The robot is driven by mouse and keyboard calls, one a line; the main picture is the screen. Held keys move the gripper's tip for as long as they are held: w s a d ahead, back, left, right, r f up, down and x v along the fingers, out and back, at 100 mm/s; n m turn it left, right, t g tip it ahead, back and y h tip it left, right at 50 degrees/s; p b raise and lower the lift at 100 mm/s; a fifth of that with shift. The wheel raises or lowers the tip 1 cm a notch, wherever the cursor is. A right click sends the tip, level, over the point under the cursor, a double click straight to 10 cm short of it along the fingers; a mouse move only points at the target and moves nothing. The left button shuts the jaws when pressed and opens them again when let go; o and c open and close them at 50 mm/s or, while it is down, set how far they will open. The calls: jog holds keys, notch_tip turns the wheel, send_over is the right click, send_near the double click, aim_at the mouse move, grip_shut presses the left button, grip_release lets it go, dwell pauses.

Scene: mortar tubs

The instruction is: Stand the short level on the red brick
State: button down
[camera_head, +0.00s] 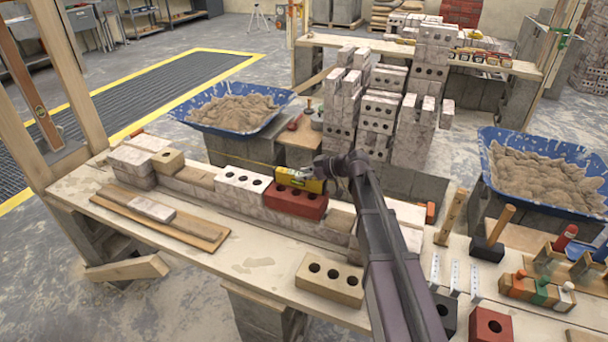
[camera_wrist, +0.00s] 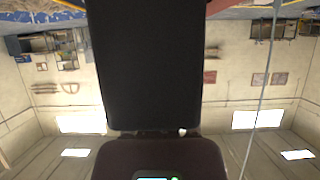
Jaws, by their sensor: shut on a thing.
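The short yellow level (camera_head: 297,180) is at the top of the red brick (camera_head: 294,203) in the middle of the low brick course. Its long side runs along the course, and its lower edge meets the brick's top in the picture. I cannot tell whether it rests there or hangs just above. My gripper (camera_head: 322,173) is shut on the right end of the level, reaching in from the right. The arm hides part of the course right of the brick. In the wrist view a large dark shape blocks the middle, and neither level nor brick shows.
A white holed brick (camera_head: 243,180) adjoins the red brick on the left. A tan holed brick (camera_head: 330,279) lies in front on the plank. A second red brick (camera_head: 491,325) is at the lower right. Blue mortar tubs (camera_head: 232,108) (camera_head: 548,172) and tall brick stacks (camera_head: 380,110) stand behind.

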jog(key=shift+a+f, duration=0.1)
jog(key=shift+f, duration=0.1)
jog(key=shift+c, duration=1.5)
grip_release()
jog(key=shift+r, duration=0.15)
